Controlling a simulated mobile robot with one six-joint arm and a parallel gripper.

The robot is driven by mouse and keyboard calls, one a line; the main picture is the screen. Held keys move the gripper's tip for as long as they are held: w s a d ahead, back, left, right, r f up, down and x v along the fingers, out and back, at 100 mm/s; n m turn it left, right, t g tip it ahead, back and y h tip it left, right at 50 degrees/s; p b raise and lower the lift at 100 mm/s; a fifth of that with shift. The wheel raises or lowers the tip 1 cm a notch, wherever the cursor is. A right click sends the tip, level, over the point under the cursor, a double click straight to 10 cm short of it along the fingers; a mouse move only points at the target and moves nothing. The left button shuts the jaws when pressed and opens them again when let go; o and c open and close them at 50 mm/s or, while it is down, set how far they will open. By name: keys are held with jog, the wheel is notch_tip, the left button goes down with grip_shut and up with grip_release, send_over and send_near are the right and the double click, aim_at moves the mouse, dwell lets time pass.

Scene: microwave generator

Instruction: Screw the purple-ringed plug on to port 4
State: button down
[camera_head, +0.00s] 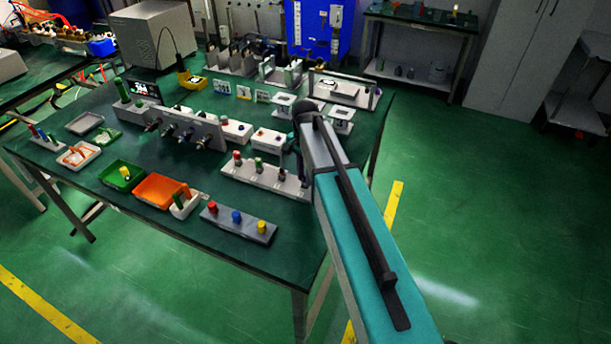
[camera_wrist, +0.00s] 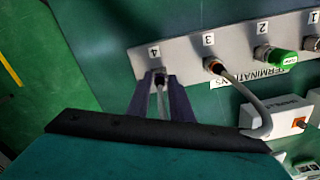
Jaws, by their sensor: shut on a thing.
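The light port strip (camera_wrist: 185,48) has ports labelled 4, 3, 2 and 1 from left to right in the wrist view. My gripper (camera_wrist: 160,88) is at port 4, its two dark purplish fingers shut on a small plug (camera_wrist: 160,77). A pale cable runs back from the plug between the fingers. The plug's ring colour is not clear, and the fingers partly hide the port; I cannot tell how far the plug is on. In the head view, the strip (camera_head: 250,178) lies near the table's right edge, and my arm covers the gripper.
Port 3 carries an orange-banded plug (camera_wrist: 215,66) with a grey cable curving toward my gripper's right side. A green cap (camera_wrist: 285,63) stands at port 2. A white box (camera_wrist: 280,118) is close on the right. A grey strip with coloured caps (camera_head: 238,224) lies at the table's front.

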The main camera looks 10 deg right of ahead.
jog(key=c, duration=1.6)
grip_release()
jog(key=shift+o, duration=0.2)
jog(key=shift+r, duration=0.1)
notch_tip(320, 180, up, 14)
jog(key=b, duration=0.2)
jog(key=shift+b, duration=0.35)
jog(key=shift+f, duration=0.25)
